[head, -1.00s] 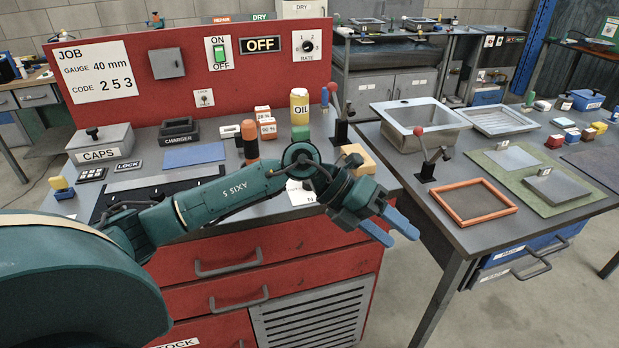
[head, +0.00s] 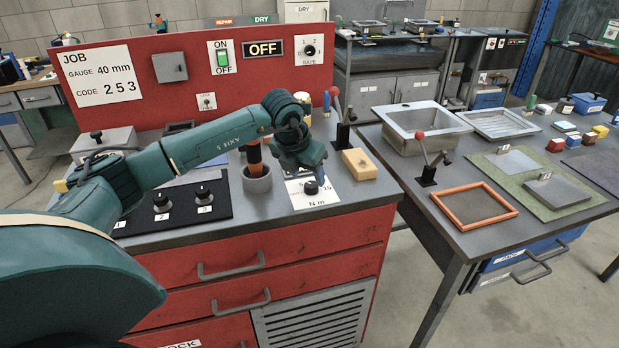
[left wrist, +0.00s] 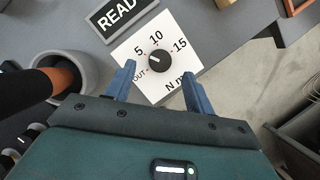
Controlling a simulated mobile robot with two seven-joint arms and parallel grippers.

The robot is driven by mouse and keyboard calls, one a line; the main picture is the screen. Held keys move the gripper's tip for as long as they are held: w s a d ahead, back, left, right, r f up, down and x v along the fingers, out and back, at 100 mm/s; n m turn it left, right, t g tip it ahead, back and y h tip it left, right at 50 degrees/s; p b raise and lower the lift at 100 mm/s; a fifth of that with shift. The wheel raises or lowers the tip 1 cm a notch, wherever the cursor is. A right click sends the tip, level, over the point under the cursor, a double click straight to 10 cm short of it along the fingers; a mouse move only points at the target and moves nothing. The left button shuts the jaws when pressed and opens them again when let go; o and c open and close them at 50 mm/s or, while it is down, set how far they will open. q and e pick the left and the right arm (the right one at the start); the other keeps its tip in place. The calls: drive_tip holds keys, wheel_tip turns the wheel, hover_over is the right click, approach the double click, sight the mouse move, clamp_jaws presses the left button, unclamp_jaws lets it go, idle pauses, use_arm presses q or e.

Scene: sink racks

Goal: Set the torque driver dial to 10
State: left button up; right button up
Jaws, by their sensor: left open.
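The torque dial (head: 311,188) is a black round knob on a white scale plate (head: 329,194) at the bench's right front. In the left wrist view the knob (left wrist: 159,60) shows the marks OUT, 5, 10 and 15 with N m around it. A small light mark on the knob seems to face up-left, near 5, but it is too small to be sure. My left gripper (left wrist: 160,70) points down above the plate, its blue fingers apart on either side of the knob in the picture; contact cannot be told. The orange and black driver (head: 254,155) stands in a grey cup (head: 257,182). My right gripper is out of view.
A yellow block (head: 359,164) lies right of the plate. A red-knobbed lever (head: 339,115) stands behind it. A black panel with several knobs (head: 162,202) lies left of the cup. A READ sign (left wrist: 120,14) adjoins the plate.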

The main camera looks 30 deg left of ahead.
sight(311, 185)
use_arm(q)
drive_tip(key=shift+x, duration=1.9)
drive_tip(key=shift+c, duration=0.4)
drive_tip(key=c, duration=0.9)
